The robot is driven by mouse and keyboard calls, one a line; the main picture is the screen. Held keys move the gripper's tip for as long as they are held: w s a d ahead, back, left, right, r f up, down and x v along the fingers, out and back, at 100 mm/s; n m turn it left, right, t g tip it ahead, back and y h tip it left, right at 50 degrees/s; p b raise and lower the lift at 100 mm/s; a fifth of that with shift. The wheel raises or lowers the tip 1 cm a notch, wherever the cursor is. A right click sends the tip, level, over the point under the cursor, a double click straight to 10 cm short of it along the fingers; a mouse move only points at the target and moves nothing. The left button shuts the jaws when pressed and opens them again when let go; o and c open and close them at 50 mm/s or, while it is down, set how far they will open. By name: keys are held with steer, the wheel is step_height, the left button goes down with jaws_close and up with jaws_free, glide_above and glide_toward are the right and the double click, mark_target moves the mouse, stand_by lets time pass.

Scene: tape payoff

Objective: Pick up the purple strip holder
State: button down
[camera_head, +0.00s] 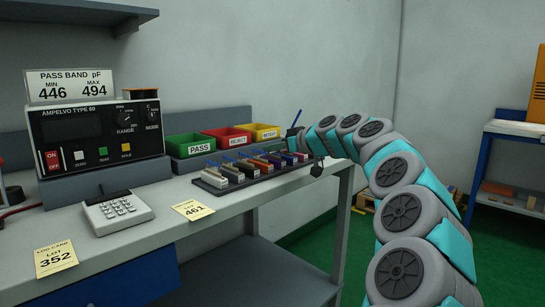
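A row of small strip holders in several colors stands on a dark tray (207,187) on the bench, most with a blue strip on top. The purple strip holder (289,158) appears to be at the right end of the row, small and partly hidden by my arm's end. My gripper (301,150) is at that right end, very close to the purple holder. Its fingers are too small and dark to show whether they are open or shut, or whether they touch the holder.
Green PASS (190,146), red REJECT (228,137) and yellow RETEST (265,132) bins stand behind the row. A meter (95,135), a keypad device (117,212) and cards (193,210) are to the left. A thin blue stick (297,118) rises above my gripper. Another bench (515,128) is at far right.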

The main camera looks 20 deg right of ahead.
steer(key=shift+r, duration=0.1)
step_height(320, 180, up, 9)
steer(key=shift+f, duration=0.1)
steer(key=shift+r, duration=0.4)
steer(key=shift+s, duration=0.1)
